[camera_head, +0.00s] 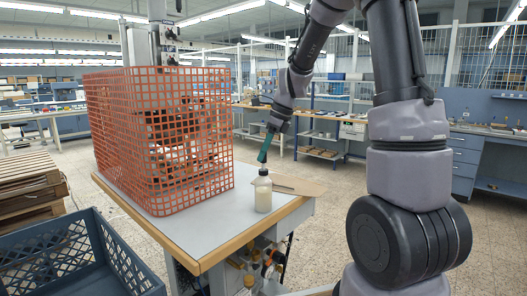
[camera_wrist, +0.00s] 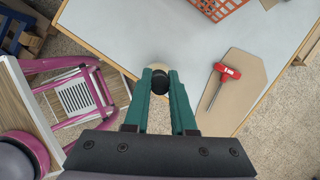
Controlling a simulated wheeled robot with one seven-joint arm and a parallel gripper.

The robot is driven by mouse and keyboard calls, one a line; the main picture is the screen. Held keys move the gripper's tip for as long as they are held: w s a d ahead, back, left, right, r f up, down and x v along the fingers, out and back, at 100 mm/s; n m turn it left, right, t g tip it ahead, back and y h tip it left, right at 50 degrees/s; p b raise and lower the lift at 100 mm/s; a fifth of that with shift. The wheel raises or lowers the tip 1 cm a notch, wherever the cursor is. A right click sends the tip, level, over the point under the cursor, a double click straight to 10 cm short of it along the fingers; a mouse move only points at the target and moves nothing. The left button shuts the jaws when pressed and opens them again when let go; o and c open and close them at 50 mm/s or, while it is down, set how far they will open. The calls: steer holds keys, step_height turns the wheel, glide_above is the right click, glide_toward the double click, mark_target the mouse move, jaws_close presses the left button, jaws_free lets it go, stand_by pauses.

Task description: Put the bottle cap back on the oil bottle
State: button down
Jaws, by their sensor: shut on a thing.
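The oil bottle (camera_head: 263,194) is a pale, cream-coloured bottle standing upright near the front right edge of the table. In the wrist view a sliver of its pale top (camera_wrist: 151,69) shows behind the cap. The black bottle cap (camera_wrist: 160,83) is between my fingertips. My gripper (camera_head: 263,160) has teal fingers, shut on the cap, and points down right over the bottle's mouth. It fills the lower middle of the wrist view (camera_wrist: 160,84). I cannot tell whether the cap touches the bottle's neck, as the fingers and cap hide it.
An orange mesh guard (camera_head: 160,140) encloses a machine on the left of the table (camera_head: 215,232). A brown board (camera_wrist: 236,92) with a red-handled tool (camera_wrist: 222,82) lies right of the bottle. A blue crate (camera_head: 75,262) and wooden pallets (camera_head: 30,185) are at the left.

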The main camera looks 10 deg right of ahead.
steer(key=c, duration=0.7)
jaws_free()
steer(key=shift+o, duration=0.2)
steer(key=v, duration=1)
steer(key=shift+d+r, duration=0.2)
steer(key=shift+r, duration=0.15)
steer(key=shift+s, duration=0.15)
